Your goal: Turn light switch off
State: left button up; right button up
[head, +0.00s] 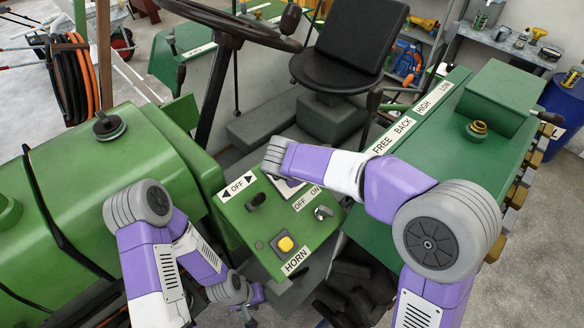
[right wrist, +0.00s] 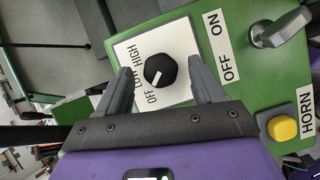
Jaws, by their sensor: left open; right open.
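A black rotary knob (right wrist: 160,70) sits on a white plate (right wrist: 125,50) marked OFF, LOW and HIGH in the right wrist view. Its white mark points to the lower left of that picture. My right gripper (right wrist: 163,78) is open, with one finger on each side of the knob; I cannot tell whether they touch it. In the head view my right wrist covers the knob and most of its plate. My left gripper (head: 250,317) is open and empty, low in front of the panel, partly hidden by my left wrist.
The green panel (head: 262,222) also carries a black lever (head: 256,200) under an OFF label, a silver OFF/ON switch (head: 323,212) and a yellow HORN button (head: 285,243). A steering wheel (head: 232,22) and black seat (head: 345,50) stand behind. A green fender (head: 455,125) lies right.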

jog(key=v, duration=0.6)
jog(key=shift+s+r, duration=0.2)
jog(key=shift+r, duration=0.1)
